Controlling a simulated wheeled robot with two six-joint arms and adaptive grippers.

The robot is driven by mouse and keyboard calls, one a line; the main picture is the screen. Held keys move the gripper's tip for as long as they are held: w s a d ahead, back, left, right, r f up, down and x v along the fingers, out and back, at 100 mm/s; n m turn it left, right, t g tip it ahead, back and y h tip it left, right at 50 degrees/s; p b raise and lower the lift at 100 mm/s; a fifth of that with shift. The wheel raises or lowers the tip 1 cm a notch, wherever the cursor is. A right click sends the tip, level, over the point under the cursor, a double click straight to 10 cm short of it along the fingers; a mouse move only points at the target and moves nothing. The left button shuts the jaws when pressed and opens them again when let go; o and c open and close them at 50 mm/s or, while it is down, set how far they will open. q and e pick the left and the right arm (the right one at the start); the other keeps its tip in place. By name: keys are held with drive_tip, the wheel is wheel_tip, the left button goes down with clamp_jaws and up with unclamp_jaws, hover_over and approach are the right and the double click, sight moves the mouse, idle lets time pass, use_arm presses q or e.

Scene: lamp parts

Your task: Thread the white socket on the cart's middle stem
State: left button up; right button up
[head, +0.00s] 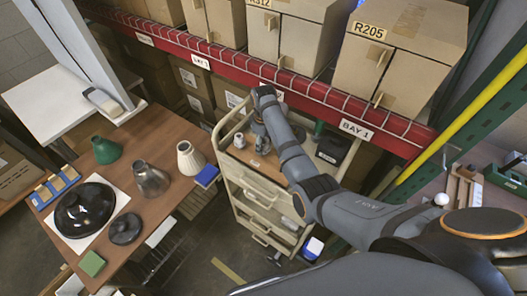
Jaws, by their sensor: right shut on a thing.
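The cart (265,181) is a cream drawer cart with a brown top, standing in front of the racking. My right gripper (262,148) is over the cart top, near its middle, pointing down. It is shut on a small part, which I take for the white socket; fingers and distance largely hide it. The middle stem cannot be made out under the gripper, so I cannot tell whether the part touches it. A small white piece (239,141) stands on the cart top left of the gripper. My left gripper is out of view.
A brown table (150,205) at left holds a green shade (106,150), a grey shade (151,179), a cream shade (189,158) and a black dome (84,209). The red shelf beam (290,82) with boxes runs close behind the cart. A dark bin (333,148) sits at its right.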

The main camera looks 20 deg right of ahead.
drive_tip(key=shift+s+f, duration=0.2)
drive_tip(key=shift+f, duration=0.1)
